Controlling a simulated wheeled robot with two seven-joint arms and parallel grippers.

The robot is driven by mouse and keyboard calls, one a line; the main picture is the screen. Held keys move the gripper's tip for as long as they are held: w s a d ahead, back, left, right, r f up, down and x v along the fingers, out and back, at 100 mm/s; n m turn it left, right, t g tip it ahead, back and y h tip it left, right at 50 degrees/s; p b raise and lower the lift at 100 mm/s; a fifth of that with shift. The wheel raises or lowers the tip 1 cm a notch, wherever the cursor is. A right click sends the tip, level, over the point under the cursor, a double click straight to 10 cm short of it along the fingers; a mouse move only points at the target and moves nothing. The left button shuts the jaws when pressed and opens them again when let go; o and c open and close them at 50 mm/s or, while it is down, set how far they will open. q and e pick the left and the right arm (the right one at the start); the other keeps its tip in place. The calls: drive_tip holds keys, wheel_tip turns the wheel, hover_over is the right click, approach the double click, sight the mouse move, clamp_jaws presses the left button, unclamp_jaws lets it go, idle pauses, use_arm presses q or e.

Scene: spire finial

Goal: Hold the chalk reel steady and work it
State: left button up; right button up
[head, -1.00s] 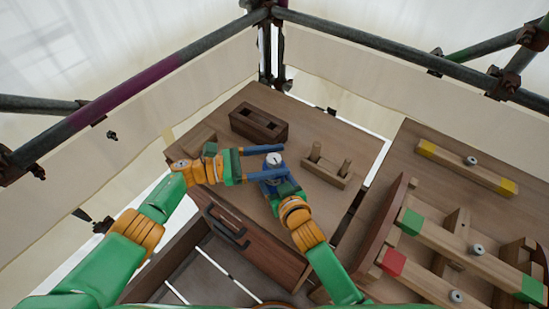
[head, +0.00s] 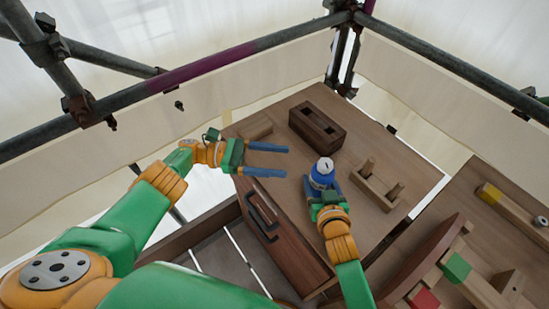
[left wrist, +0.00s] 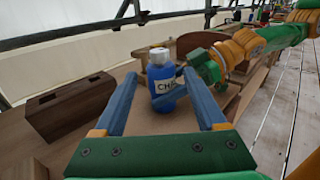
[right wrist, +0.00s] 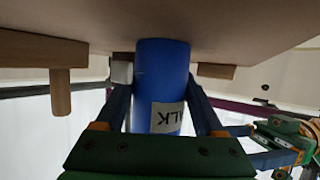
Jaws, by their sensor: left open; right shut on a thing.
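The chalk reel (head: 322,172) is a blue bottle shape with a white top, upright over the wooden table. It also shows in the left wrist view (left wrist: 168,92), with part of a label reading "CH". My right gripper (head: 323,190) is shut on its body from the near side; in the right wrist view the blue body (right wrist: 161,85) sits between both fingers. My left gripper (head: 286,161) is open and empty, to the left of the reel, its fingers pointing at it with a gap between.
A dark slotted wooden block (head: 317,126) stands behind the reel. A pale wooden rack with two pegs (head: 377,187) is to its right. An open drawer with a dark handle (head: 263,215) is in front. Scaffold tubes (head: 190,75) run behind the table.

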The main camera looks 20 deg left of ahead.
sight(319, 168)
use_arm(q)
drive_tip(key=shift+a, duration=0.15)
idle(0.3)
drive_tip(key=s+d+f, duration=0.1)
drive_tip(key=s+d+f+n+t, duration=0.1)
drive_tip(key=d+f, duration=0.1)
drive_tip(key=s+d+f+n+t, duration=0.1)
drive_tip(key=shift+d+f+y, duration=0.35)
drive_tip(key=shift+y, duration=0.05)
drive_tip(key=shift+s+d+r+n+t+y, duration=0.1)
drive_tip(key=shift+s+n+t+y, duration=0.3)
drive_tip(key=shift+t, duration=0.5)
wheel_tip(319, 168, up, 4)
drive_tip(key=s+a+n+t+y, duration=0.2)
drive_tip(key=n+t+y, duration=0.1)
drive_tip(key=t, duration=0.2)
drive_tip(key=x, duration=1.2)
drive_tip(key=shift+r, duration=0.25)
